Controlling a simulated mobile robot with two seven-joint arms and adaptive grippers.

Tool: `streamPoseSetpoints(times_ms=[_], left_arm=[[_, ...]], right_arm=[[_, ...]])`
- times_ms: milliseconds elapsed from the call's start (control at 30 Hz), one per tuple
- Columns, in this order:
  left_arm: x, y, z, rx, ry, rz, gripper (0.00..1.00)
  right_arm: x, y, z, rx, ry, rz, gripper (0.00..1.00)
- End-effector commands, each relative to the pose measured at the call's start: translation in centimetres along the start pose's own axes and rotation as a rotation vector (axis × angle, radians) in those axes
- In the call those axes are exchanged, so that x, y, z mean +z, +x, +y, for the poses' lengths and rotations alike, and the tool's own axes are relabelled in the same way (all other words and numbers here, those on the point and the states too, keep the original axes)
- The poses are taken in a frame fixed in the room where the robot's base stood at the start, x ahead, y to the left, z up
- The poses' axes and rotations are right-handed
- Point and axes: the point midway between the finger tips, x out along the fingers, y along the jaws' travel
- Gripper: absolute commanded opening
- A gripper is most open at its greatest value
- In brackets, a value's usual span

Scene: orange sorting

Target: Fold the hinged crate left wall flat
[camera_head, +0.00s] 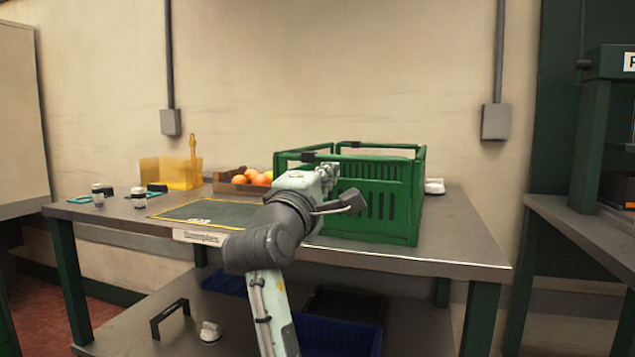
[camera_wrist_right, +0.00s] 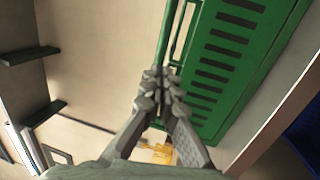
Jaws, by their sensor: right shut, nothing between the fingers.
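The green hinged crate (camera_head: 402,205) stands on the table with its slotted near side facing me. Its top rim shows around the opening, and its left part is partly hidden behind my right arm. My right gripper (camera_head: 322,168) is shut and empty, at the crate's upper left part. In the right wrist view the closed fingers (camera_wrist_right: 166,88) are beside a green slotted crate wall (camera_wrist_right: 215,75) and a thin green rim bar. I cannot tell whether they touch it. My left gripper is not in view.
A dark yellow-edged mat (camera_head: 215,212) lies left of the crate on the table (camera_head: 460,250). Behind it are a box of oranges (camera_head: 224,186) and a yellow translucent bin (camera_head: 165,172). Small jars (camera_head: 138,197) stand at far left. The table right of the crate is mostly clear.

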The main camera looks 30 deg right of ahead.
Motion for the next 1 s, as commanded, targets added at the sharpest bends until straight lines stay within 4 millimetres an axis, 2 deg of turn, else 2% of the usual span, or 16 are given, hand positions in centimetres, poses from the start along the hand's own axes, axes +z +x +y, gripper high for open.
streamPoseSetpoints(times_ms=[100, 300, 767, 1000], left_arm=[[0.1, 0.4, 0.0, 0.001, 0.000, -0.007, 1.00], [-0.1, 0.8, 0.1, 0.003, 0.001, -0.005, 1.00], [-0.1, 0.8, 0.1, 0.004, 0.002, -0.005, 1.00], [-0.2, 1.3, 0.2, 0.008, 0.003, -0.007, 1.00]], right_arm=[[0.1, 2.1, 0.1, 0.001, -0.001, -0.003, 0.00], [0.0, 4.0, 0.0, 0.000, 0.000, 0.000, 0.00], [0.0, 4.3, 0.0, 0.000, 0.000, 0.000, 0.00], [-0.9, 5.6, 0.1, 0.000, -0.001, -0.001, 0.00]])
